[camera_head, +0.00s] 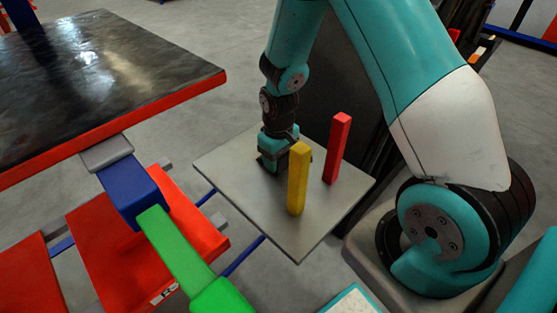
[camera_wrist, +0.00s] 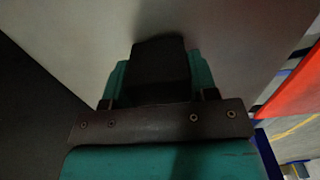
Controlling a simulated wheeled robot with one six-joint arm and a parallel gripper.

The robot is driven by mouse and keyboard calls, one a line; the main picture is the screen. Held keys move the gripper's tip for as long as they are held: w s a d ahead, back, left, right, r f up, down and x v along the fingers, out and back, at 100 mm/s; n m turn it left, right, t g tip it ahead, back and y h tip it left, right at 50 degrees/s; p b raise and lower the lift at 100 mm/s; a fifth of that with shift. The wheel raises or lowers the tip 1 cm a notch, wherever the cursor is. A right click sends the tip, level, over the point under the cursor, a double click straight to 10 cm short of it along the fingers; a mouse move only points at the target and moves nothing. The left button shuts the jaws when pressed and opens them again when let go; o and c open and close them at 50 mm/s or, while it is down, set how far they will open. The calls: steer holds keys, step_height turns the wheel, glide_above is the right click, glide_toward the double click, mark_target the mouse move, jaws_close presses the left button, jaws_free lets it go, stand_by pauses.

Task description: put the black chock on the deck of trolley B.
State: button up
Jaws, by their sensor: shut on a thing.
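The black chock (camera_wrist: 160,62) shows in the wrist view as a dark block between the teal fingers of my gripper (camera_wrist: 160,80). My gripper is shut on it. In the head view my gripper (camera_head: 271,162) points down, low over the far part of a flat grey deck (camera_head: 265,218). The chock cannot be told apart from the dark gripper there. Whether the chock touches the grey deck I cannot tell. A small white label (camera_head: 163,292) is on a red platform (camera_head: 130,245) at the left; its letter is too small to read surely.
A yellow post (camera_head: 298,180) and a red post (camera_head: 337,148) stand upright on the grey deck, right of my gripper. A dark-topped table with a red edge (camera_head: 150,110) is at the left. The deck's near part is bare.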

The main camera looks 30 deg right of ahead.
steer(key=shift+f, duration=0.25)
steer(key=o, duration=1)
steer(key=shift+o, duration=0.2)
